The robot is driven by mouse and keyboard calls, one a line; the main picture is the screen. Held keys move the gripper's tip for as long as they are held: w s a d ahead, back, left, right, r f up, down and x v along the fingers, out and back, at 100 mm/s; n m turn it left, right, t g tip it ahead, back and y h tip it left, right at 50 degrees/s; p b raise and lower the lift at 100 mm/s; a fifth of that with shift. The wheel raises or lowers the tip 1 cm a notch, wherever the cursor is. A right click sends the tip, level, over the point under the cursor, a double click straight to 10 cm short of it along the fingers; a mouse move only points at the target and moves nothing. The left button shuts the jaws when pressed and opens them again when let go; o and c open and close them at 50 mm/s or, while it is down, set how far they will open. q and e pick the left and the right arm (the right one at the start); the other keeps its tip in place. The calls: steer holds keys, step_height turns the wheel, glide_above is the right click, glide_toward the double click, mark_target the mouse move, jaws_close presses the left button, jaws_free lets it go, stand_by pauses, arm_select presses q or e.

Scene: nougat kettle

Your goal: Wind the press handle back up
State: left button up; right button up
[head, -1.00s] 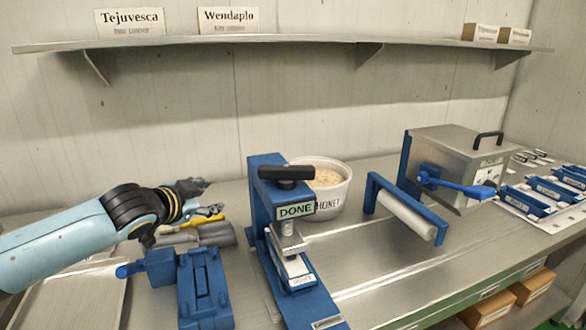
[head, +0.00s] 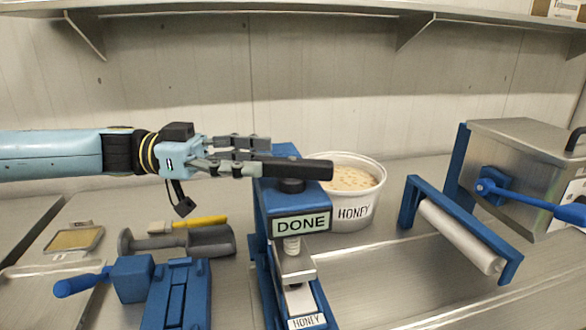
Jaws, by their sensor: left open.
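The blue press (head: 262,222) stands in the middle of the bench, with a sign reading DONE (head: 301,224) on its front. Its black bar handle (head: 300,169) lies across the top. Below the sign, a threaded screw and metal plate (head: 297,266) sit low, close above a piece labelled HONEY (head: 306,321). My left gripper (head: 262,157) reaches in from the left, open, with its fingers at the left end of the handle. Whether the fingers touch the handle cannot be told. My right gripper is out of view.
A white tub labelled HONEY (head: 352,213) stands right behind the press. A roller in a blue frame (head: 458,235) and a metal box (head: 525,146) are further right. A blue fixture (head: 178,294), grey cylinder (head: 178,243) and yellow-handled tool (head: 200,222) lie left. A shelf (head: 300,12) runs above.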

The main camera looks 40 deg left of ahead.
mark_target(292, 159)
arm_select(q)
steer(key=x, duration=0.6)
steer(key=shift+w, duration=0.15)
jaws_close()
